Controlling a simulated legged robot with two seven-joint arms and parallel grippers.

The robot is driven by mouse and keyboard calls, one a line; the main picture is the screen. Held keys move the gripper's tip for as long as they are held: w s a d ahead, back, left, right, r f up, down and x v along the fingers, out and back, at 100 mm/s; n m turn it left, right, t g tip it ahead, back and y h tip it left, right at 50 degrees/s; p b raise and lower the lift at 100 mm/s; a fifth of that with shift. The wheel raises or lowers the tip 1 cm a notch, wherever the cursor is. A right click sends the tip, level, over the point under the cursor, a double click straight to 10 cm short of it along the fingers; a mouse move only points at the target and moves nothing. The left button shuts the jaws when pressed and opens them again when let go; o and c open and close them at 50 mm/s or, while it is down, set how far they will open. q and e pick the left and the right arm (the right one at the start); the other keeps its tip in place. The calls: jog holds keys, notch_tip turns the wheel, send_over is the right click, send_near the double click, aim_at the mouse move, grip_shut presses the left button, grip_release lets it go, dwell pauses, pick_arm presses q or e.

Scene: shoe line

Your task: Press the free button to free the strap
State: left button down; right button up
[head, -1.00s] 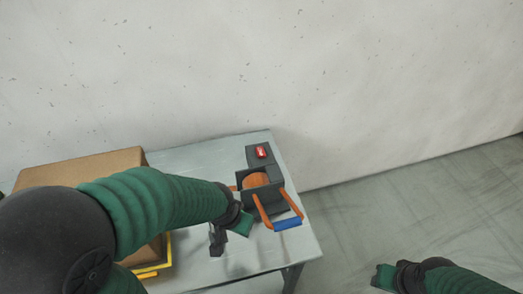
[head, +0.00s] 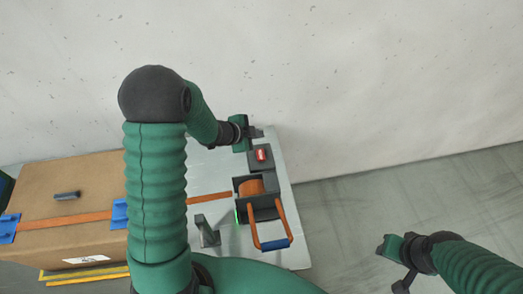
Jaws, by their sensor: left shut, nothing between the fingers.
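The red button (head: 261,155) with a small pale mark sits on a dark housing at the back of the strapping machine (head: 264,213). An orange strap (head: 205,197) runs from the machine to the left and lies over the cardboard box (head: 45,180). My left gripper (head: 257,132) is shut and empty, just behind and slightly left of the button; I cannot tell its height above the housing. My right gripper (head: 392,266) hangs over the floor at the lower right, away from the table; its finger opening is unclear.
The machine has an orange lever with a blue grip (head: 276,244) and a small green light (head: 237,216). A grey metal bracket (head: 207,233) stands on the pale table (head: 285,205). Blue corner pieces (head: 9,228) sit under the strap. A wall rises behind.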

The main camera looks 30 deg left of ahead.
aim_at(258, 156)
pick_arm(q)
notch_tip(258, 156, down, 9)
jog(key=b, duration=0.8)
jog(key=shift+w+r, duration=0.15)
jog(key=shift+r, duration=0.05)
jog(key=shift+w+d+f+b, duration=0.1)
jog(key=shift+f+b, duration=0.2)
jog(key=shift+f, duration=0.1)
dwell(1.1)
jog(key=shift+f, duration=0.2)
